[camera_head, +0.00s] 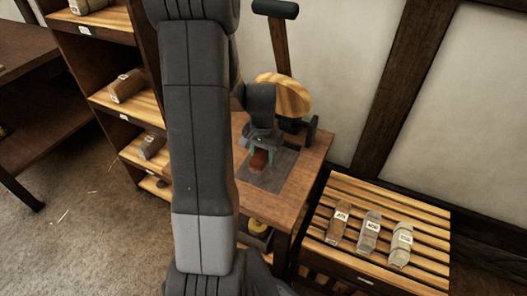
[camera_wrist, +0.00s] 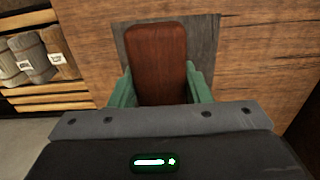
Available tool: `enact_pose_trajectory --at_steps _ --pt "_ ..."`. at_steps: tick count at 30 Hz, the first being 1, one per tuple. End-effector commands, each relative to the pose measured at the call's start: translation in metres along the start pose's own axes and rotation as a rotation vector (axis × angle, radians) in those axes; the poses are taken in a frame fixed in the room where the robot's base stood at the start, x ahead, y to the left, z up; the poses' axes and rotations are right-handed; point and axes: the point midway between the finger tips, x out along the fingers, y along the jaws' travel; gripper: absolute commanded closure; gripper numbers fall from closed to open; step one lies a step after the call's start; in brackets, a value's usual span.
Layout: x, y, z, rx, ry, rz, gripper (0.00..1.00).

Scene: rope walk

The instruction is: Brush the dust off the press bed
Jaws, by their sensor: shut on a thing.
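My gripper (camera_head: 262,155) is shut on a reddish-brown block, the brush (camera_head: 259,162), between its green fingers. In the wrist view the brush (camera_wrist: 156,62) shows its broad smooth back between the fingertips (camera_wrist: 161,88); its bristles are hidden. The press bed (camera_head: 284,172) is a dark grey square plate on a wooden bench top. The brush is over the plate; I cannot tell whether it touches. The plate (camera_wrist: 207,45) also shows around the brush in the wrist view. I cannot make out dust on it. My arm and gripper hide part of the plate.
A round wooden disc (camera_head: 287,92) and an upright lever (camera_head: 280,45) with a dark handle stand behind the bed. A slatted rack (camera_head: 390,270) with three labelled bundles is at right. Shelves (camera_head: 105,98) with more bundles stand at left. The bench's right side (camera_head: 315,150) is clear.

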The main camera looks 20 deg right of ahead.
Motion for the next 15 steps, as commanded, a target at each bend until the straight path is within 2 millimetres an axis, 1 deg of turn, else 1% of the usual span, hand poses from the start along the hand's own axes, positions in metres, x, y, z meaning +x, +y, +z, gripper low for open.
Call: enact_pose_trajectory --at_steps 1,5,11,15 --pt "0.004 0.003 0.007 0.000 0.001 0.000 0.86" --pt "0.005 0.006 0.015 0.000 0.001 0.000 0.86" --pt "0.015 0.007 0.015 0.000 0.001 0.000 0.86" --pt "0.029 0.006 0.015 0.000 0.001 0.000 0.86"
